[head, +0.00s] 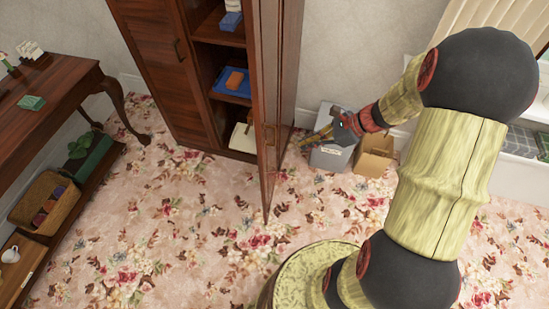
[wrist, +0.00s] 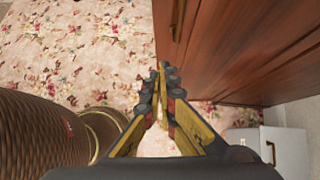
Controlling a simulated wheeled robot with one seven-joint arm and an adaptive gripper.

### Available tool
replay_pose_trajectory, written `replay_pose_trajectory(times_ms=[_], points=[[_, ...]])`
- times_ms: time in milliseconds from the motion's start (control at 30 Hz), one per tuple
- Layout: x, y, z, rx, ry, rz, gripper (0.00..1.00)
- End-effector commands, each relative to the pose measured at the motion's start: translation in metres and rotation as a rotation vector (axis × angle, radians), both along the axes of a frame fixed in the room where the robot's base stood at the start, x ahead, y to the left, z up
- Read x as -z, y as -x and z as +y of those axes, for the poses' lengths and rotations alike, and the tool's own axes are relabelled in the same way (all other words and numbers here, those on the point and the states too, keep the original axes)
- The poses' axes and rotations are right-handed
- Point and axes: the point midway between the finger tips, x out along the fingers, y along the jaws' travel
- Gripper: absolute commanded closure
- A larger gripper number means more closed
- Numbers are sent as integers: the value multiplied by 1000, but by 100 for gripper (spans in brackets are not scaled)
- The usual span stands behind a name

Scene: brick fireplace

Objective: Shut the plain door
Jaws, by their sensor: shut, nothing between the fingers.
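The open wooden cabinet door (head: 266,80) stands out from the right side of the cabinet (head: 155,60), seen nearly edge-on in the head view. The cabinet's left door is shut. My gripper (head: 304,142) is to the right of the open door, low down, with its yellow fingers pointing toward it. In the wrist view the closed fingertips (wrist: 162,70) are beside the reddish-brown door panel (wrist: 245,50), which has a dark handle (wrist: 178,18). The fingers hold nothing. I cannot tell whether they touch the door.
Cabinet shelves hold a blue tray (head: 232,93) and other small items. A grey box (head: 329,157) and a cardboard box (head: 372,161) stand right of the door by the wall. A wooden side table (head: 62,82) stands left. Flowered carpet in front of the cabinet is clear.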

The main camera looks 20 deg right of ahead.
Motion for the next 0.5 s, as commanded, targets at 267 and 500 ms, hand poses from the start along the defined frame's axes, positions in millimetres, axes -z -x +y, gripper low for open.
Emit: replay_pose_trajectory(times_ms=[267,500], points=[[17,-6,14,13,-9,18,100],[51,-21,43,9,-7,18,100]])
